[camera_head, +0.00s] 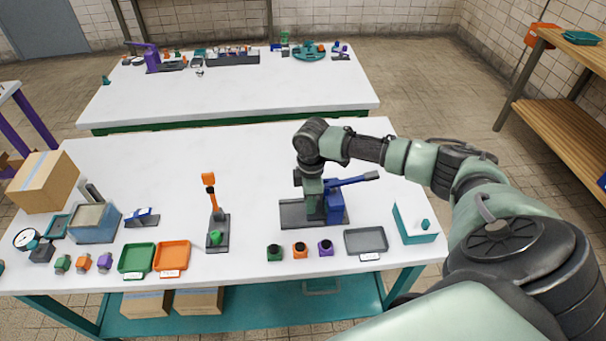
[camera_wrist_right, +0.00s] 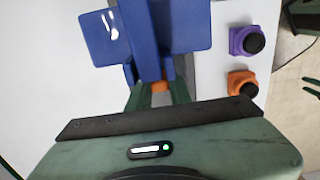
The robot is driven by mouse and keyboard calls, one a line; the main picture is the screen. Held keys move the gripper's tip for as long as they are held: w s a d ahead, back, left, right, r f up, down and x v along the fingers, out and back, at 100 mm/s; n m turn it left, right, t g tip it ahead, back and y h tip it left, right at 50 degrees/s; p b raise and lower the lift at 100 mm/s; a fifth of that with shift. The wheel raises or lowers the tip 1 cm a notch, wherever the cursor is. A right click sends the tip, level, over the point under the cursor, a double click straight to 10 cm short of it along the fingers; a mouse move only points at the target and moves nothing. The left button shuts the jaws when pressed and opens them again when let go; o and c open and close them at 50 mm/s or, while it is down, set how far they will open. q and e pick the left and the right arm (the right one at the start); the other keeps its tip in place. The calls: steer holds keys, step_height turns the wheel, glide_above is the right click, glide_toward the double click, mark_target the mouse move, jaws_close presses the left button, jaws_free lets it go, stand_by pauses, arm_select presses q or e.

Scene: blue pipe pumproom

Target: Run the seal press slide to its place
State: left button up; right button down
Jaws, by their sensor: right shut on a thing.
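The seal press has a blue body (camera_head: 335,207), a blue lever with a dark grip reaching right, and a dark base plate (camera_head: 292,214) on the white table. My right gripper (camera_head: 314,212) points down over the base, just left of the blue body. In the right wrist view its green fingers (camera_wrist_right: 159,92) are shut on a small orange part, which I take to be the slide (camera_wrist_right: 159,86), beside the blue press body (camera_wrist_right: 145,30). The rest of the slide is hidden by the gripper and press. My left gripper is not in view.
In front stand a green knob (camera_head: 275,252), an orange knob (camera_head: 300,250) and a purple knob (camera_head: 325,248). A grey tray (camera_head: 366,241) and a teal box (camera_head: 414,224) are at right. A smaller press with an orange lever (camera_head: 209,180) stands left.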

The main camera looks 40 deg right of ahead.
steer(key=shift+d, duration=0.15)
steer(key=c, duration=1.3)
jaws_free()
steer(key=shift+s+d, duration=0.1)
steer(key=shift+s, duration=0.05)
steer(key=shift+r, duration=0.1)
steer(key=shift+r, duration=0.35)
step_height(320, 180, up, 7)
steer(key=shift+f+b, duration=0.1)
steer(key=shift+b, duration=0.45)
